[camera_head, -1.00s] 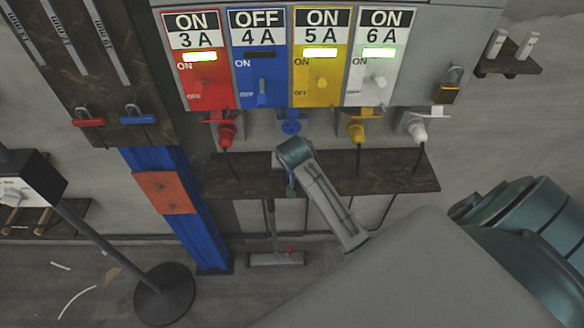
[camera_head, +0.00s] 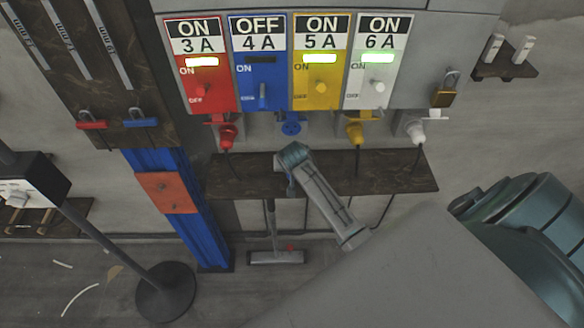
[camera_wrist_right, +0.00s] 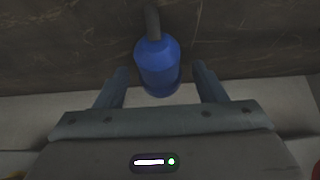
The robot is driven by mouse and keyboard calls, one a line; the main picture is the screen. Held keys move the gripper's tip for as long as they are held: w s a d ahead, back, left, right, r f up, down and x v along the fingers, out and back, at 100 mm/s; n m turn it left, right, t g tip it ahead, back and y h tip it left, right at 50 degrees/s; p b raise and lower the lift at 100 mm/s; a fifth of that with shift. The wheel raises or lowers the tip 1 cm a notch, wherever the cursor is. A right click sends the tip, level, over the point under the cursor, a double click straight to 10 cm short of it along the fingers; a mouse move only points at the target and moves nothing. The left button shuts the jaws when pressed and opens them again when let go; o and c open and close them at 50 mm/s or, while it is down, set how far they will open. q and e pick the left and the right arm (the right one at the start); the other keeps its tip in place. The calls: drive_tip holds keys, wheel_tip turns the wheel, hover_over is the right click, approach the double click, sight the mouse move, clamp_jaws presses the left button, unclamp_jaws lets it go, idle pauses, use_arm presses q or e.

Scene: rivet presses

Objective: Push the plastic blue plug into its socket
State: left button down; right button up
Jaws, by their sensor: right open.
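The blue plug (camera_wrist_right: 158,68) hangs on its dark cable between the two fingers of my right gripper (camera_wrist_right: 160,75) in the right wrist view. The fingers are open, with a gap on each side of the plug. The blue socket (camera_head: 291,126) is on the underside of the panel, below the blue 4 A switch (camera_head: 261,92), and looks empty. In the head view my right wrist is just below this socket, in front of the dark shelf; it hides most of the gripper and the plug. My left gripper is not in view.
Red (camera_head: 227,135), yellow (camera_head: 355,132) and white (camera_head: 415,130) plugs sit in sockets on either side of the blue one. The dark shelf (camera_head: 400,172) runs beneath them. A padlock (camera_head: 444,95) hangs at the panel's right.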

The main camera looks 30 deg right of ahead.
drive_tip(key=c, duration=1)
drive_tip(key=shift+r, duration=0.2)
drive_tip(key=shift+r+b, duration=0.45)
drive_tip(key=shift+r, duration=0.25)
drive_tip(key=shift+b+v, duration=0.45)
drive_tip(key=shift+v, duration=0.4)
drive_tip(key=s+a+r+b, duration=0.2)
drive_tip(key=s+a+b, duration=0.1)
drive_tip(key=s+a, duration=0.7)
drive_tip(key=shift+a, duration=0.55)
drive_tip(key=shift+f, duration=0.15)
